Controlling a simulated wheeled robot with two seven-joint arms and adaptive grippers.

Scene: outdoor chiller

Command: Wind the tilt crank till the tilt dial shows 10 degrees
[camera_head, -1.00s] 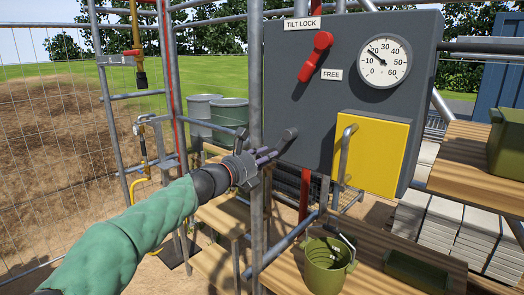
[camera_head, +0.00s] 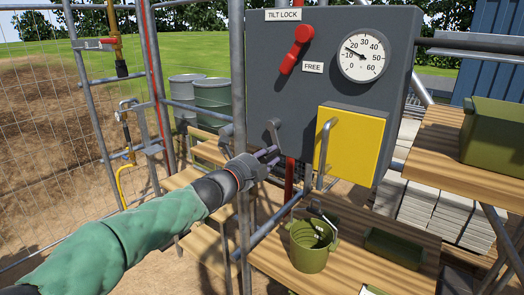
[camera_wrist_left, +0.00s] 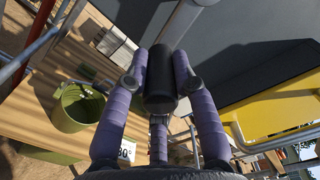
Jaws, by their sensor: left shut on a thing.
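The tilt crank (camera_head: 276,133) sits low on the left of the dark grey panel, its arm pointing downward. My left gripper (camera_head: 266,158) is at the crank's lower end. In the left wrist view the purple fingers (camera_wrist_left: 160,100) are shut around the crank's black handle (camera_wrist_left: 160,85). The tilt dial (camera_head: 363,58) is a white round gauge at the panel's upper right. Its needle points up and left, between 10 and 20. My right gripper is out of view.
The red tilt lock lever (camera_head: 296,50) slants down-left, with a FREE label (camera_head: 313,67) near its lower part. A yellow box (camera_head: 355,142) with a grey bar is right of the crank. A vertical pole (camera_head: 239,90) stands left of it. A green bucket (camera_head: 309,250) is below.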

